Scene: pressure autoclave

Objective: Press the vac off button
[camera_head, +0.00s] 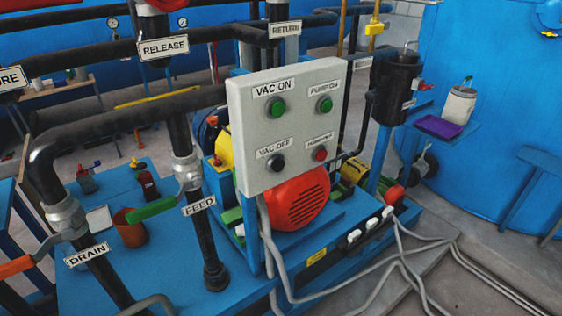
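The vac off button (276,163) is a dark round button on the light grey control box (240,120), at the lower left of its face, under a "VAC OFF" label. The green vac on button (276,107) is above it. A green pump on button (325,104) is at the upper right and a red pump off button (320,154) at the lower right. Nothing covers the panel face. Neither of my grippers shows in the head view.
Black pipes with a green-handled valve (152,209) and an orange-handled valve (18,266) stand left of the box. A red motor cover (297,203) sits below it. Grey cables run over the floor at right. A blue tank (490,60) fills the right back.

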